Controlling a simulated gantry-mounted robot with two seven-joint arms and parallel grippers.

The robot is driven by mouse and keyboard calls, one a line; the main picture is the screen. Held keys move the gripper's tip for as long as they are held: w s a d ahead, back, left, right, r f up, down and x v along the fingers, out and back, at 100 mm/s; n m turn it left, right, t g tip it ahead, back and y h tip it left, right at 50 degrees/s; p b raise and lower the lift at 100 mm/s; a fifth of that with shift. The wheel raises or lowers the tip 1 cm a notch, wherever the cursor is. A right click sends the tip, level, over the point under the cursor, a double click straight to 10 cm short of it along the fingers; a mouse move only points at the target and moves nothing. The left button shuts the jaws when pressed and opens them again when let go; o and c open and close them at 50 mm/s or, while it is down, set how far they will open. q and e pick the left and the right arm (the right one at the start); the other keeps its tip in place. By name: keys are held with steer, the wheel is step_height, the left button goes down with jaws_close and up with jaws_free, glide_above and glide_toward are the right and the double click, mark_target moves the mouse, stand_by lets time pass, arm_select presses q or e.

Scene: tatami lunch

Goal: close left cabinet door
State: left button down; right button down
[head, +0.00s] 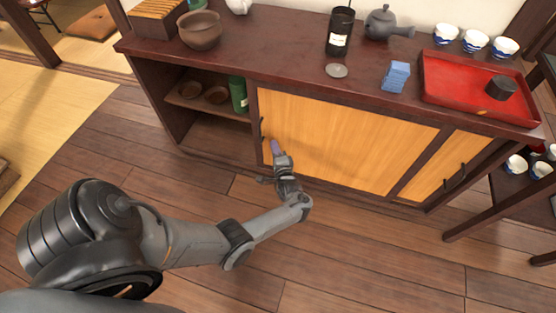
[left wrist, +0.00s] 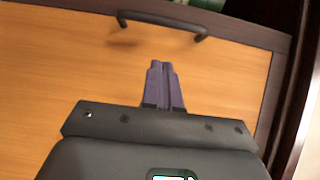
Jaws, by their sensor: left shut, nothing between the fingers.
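The left cabinet door (head: 345,140) is a wide orange wood panel in a dark frame, in the head view's middle. It looks about flush with the cabinet front; I cannot tell if a small gap remains. Its dark bar handle (head: 262,128) is near its left edge and also shows at the top of the left wrist view (left wrist: 163,20). My left gripper (head: 275,146) is shut and empty, in front of the door near the handle. In the left wrist view its purple fingertips (left wrist: 161,65) point at the panel, apart from the handle; I cannot tell if they touch the panel. My right gripper is out of view.
An open shelf bay with bowls (head: 190,89) and a green canister (head: 238,95) lies left of the door. A second door (head: 430,170) is at right. A red tray (head: 440,90), teapot (head: 380,22) and cups stand on top. The floor in front is clear.

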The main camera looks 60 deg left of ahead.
arm_select(q)
steer(key=a, duration=0.1)
steer(key=s+a, duration=0.1)
steer(key=a, duration=0.1)
steer(key=a+b, duration=0.1)
steer(key=shift+s+a, duration=0.3)
